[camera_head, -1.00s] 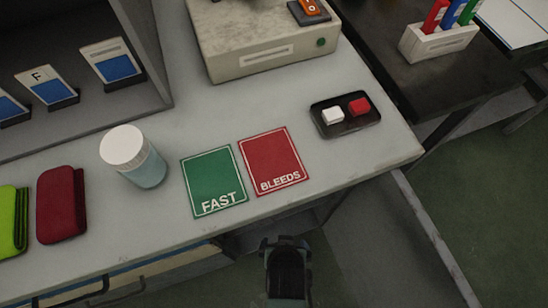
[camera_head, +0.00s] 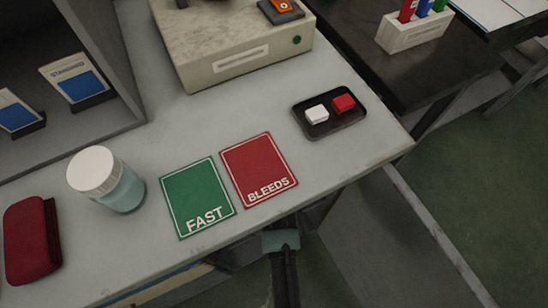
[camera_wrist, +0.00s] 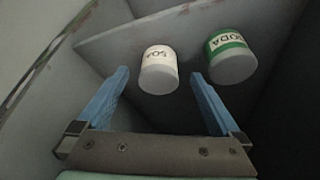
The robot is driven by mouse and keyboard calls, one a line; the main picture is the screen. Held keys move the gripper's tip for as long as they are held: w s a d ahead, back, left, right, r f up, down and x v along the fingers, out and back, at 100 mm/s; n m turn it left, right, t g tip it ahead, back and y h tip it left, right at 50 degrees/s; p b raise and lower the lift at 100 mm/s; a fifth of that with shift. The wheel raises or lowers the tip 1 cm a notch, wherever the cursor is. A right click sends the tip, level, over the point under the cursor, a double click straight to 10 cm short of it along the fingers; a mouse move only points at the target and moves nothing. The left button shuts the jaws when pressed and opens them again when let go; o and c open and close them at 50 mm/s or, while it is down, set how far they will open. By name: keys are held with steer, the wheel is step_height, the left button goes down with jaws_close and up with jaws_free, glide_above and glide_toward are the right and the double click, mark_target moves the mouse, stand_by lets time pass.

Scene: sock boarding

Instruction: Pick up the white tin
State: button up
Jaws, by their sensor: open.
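In the wrist view a white tin (camera_wrist: 159,70) with dark lettering stands on a grey surface, just beyond the fingertips and roughly between them. Its lettering is upside down in that view and only partly readable. My gripper (camera_wrist: 160,78) is open, with its blue fingers spread and nothing held. I cannot tell the exact gap between the fingertips and the tin. In the head view I cannot make out the white tin or the fingers; only a part of my arm shows below the table's front edge.
A tin with a green band reading SODA (camera_wrist: 231,55) stands right of the white tin.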

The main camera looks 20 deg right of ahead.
steer(key=shift+w+d, duration=0.2)
steer(key=shift+w, duration=0.2)
steer(key=b+x, duration=0.2)
steer(key=x, duration=0.3)
steer(key=shift+w+b, duration=0.1)
steer(key=shift+b, duration=0.25)
steer(key=shift+r, duration=0.1)
steer(key=c, duration=1.4)
steer(key=shift+r, duration=0.1)
